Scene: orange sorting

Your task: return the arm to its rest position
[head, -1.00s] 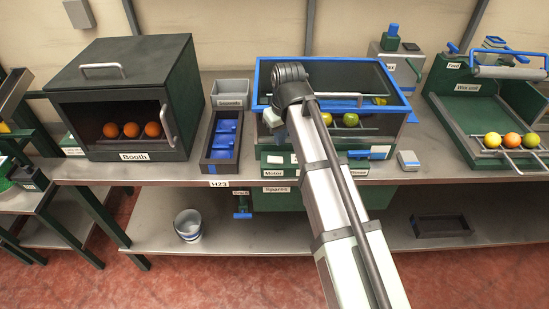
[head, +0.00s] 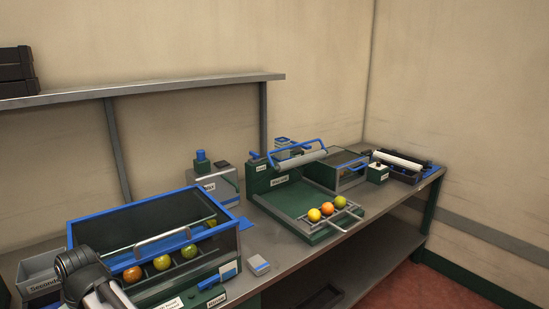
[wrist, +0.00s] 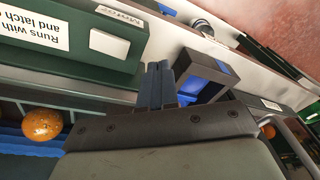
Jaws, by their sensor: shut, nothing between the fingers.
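My gripper (wrist: 162,85) shows in the wrist view with its two dark fingers together and nothing between them. It is above the front of a green machine, close to a dark box with blue compartments (wrist: 207,72). Part of my arm (head: 85,275) shows at the lower left of the head view, beside the blue-rimmed machine (head: 150,205). My gripper is out of the head view. An orange fruit (wrist: 42,124) lies at the left in the wrist view, apart from my fingers.
Three fruits lie in the blue-rimmed machine, among them a green one (head: 190,252). Three more, including an orange one (head: 327,209), sit on a rack of the green unit. A grey bin (head: 40,275) stands at left. A shelf (head: 150,87) runs above the bench.

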